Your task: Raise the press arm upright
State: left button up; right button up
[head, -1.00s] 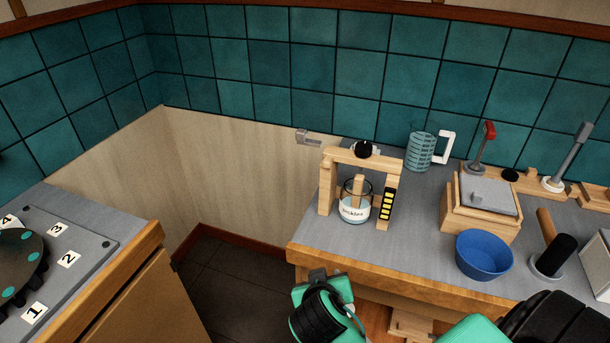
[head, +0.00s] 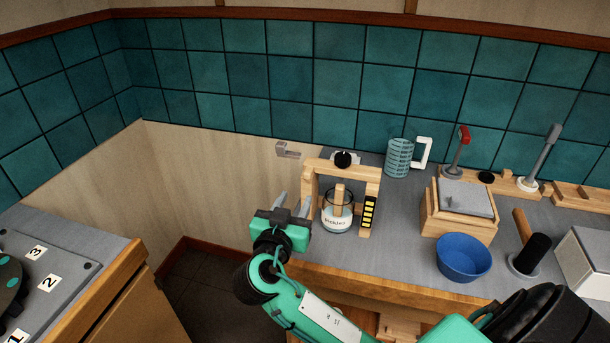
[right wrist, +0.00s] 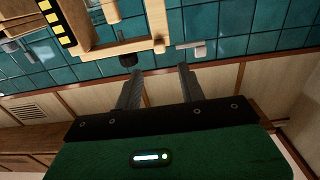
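A wooden press frame (head: 341,168) with a black knob (head: 343,159) on top stands at the counter's left end. A labelled glass jar (head: 337,219) sits inside it. A grey metal handle (head: 288,150) shows left of the frame top; I cannot tell whether it joins the frame. My right gripper (head: 293,203) is just left of the frame, fingers apart and empty. In the right wrist view, the frame's crossbar (right wrist: 115,46) and the grey handle (right wrist: 191,48) lie beyond the open fingers (right wrist: 158,88). My left gripper is not in view.
A wooden box (head: 458,214) with a grey lid, a red-tipped lever (head: 462,148), a blue bowl (head: 463,258) and a ribbed cup (head: 398,158) stand to the right. Another counter (head: 75,250) is at the left. Floor (head: 195,285) shows in the gap.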

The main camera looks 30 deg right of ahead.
aim_at(307, 177)
jog(key=p+x, duration=0.2)
jog(key=x, duration=0.6)
jog(key=shift+r, duration=0.1)
jog(key=shift+w+d, duration=0.3)
jog(key=shift+d, duration=0.1)
grip_shut()
